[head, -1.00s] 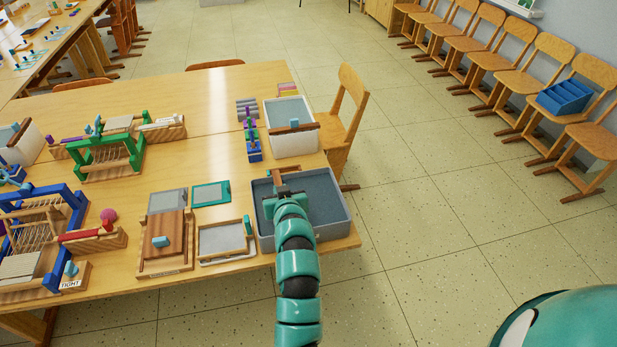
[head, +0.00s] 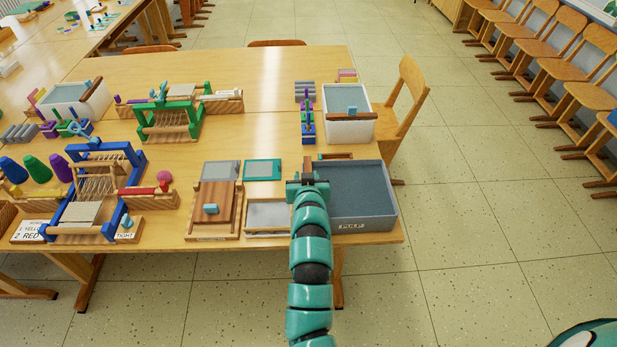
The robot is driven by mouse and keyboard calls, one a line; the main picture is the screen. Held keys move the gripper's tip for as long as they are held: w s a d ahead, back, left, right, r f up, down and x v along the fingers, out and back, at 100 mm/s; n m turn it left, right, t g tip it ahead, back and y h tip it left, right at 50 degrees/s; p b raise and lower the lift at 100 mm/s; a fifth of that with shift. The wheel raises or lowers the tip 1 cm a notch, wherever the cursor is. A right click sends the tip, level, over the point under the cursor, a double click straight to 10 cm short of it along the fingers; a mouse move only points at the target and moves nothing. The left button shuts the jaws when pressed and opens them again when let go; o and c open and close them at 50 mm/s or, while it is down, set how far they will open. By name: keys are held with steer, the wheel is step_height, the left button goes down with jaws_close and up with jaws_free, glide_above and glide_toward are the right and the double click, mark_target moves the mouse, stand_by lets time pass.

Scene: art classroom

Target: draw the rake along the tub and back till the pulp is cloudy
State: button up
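The grey pulp tub (head: 389,213), labelled PULP, stands at the table's front right corner. It holds flat blue-grey pulp; I see no clear cloudiness. My gripper (head: 307,182) is over the tub's left side, and my arm hides the near left wall. A small brown wooden piece (head: 308,164) shows at the gripper's far side, and a brown bar (head: 337,156) lies near the tub's far left rim. These look like parts of the rake, but I cannot tell how they join. The fingers are too small and dark to show whether they grip the wood.
A white tub (head: 349,131) with a brown bar on its rim stands behind. A framed screen (head: 268,228) and a wooden press (head: 214,210) lie left of my arm. Green (head: 168,118) and blue (head: 97,150) looms stand farther left. A chair (head: 408,95) stands behind the right corner.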

steer(key=shift+d, duration=0.15)
steer(key=p+v, duration=0.4)
steer(key=v, duration=1.3)
steer(key=shift+r+p, duration=0.2)
steer(key=shift+p, duration=0.2)
steer(key=shift+s, duration=0.1)
